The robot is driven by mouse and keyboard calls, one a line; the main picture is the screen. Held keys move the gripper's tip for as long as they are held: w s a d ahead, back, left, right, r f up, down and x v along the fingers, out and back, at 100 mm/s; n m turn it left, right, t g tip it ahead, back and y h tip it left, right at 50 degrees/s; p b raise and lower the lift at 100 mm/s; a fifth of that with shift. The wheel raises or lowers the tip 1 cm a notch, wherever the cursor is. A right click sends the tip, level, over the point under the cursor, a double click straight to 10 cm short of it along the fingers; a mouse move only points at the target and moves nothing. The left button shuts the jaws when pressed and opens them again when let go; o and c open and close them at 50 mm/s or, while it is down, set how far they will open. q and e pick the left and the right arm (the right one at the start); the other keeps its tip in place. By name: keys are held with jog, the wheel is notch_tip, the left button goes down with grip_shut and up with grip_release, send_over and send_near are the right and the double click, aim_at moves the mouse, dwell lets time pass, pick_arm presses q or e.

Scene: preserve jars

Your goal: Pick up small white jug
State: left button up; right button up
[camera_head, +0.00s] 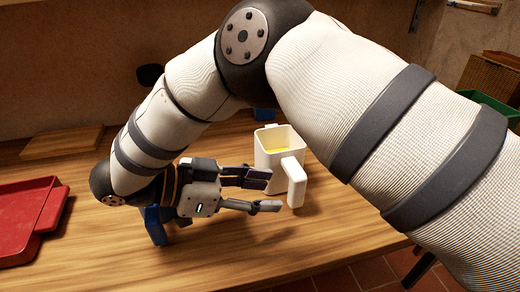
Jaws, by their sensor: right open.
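The small white jug (270,149) stands upright on the wooden table (290,250), right of the picture's middle. Yellow shows inside it. Its thick white handle (294,181) faces the front right. My right gripper (268,192) is open and points right, with its two dark fingers at the jug's front left. One fingertip overlaps the jug's lower side in the picture; I cannot tell whether it touches. Nothing shows between the fingers. My left gripper is not in view.
A red tray (52,207) lies at the left edge. A wooden board (65,142) lies behind it. A blue thing (155,225) is partly hidden beneath my right wrist, and another blue thing (263,114) shows behind the jug. The table front is clear.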

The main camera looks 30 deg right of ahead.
aim_at(289, 198)
jog(key=shift+s+d, duration=0.15)
jog(key=shift+d, duration=0.15)
jog(key=x, duration=0.3)
jog(key=f+x, duration=0.1)
jog(key=x, duration=0.3)
jog(key=shift+s+a+p, duration=0.2)
jog(key=shift+p, duration=0.2)
jog(key=shift+r, duration=0.1)
grip_shut()
